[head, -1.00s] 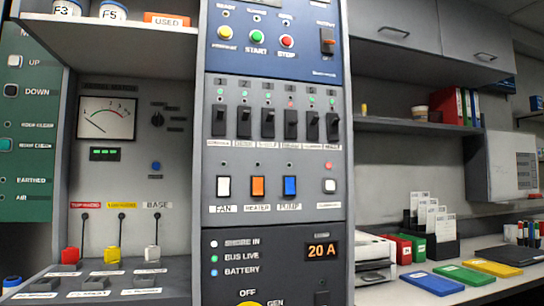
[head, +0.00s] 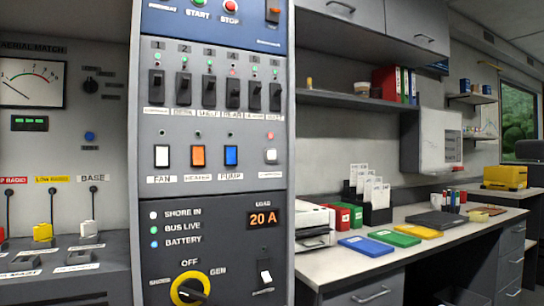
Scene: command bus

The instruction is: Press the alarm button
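No button in the head view carries a label that I can read as alarm. The tall grey control panel (head: 212,130) fills the middle left. A red STOP button (head: 231,6) is at the top edge, beside a green START button (head: 199,3). My gripper is not in view.
FAN, HEATER and PUMP rocker switches (head: 197,156) and a row of black toggles (head: 208,90) share the panel. A yellow-ringed rotary knob (head: 190,289) is below. A desk (head: 350,262) with coloured folders and a yellow case (head: 505,177) stands right.

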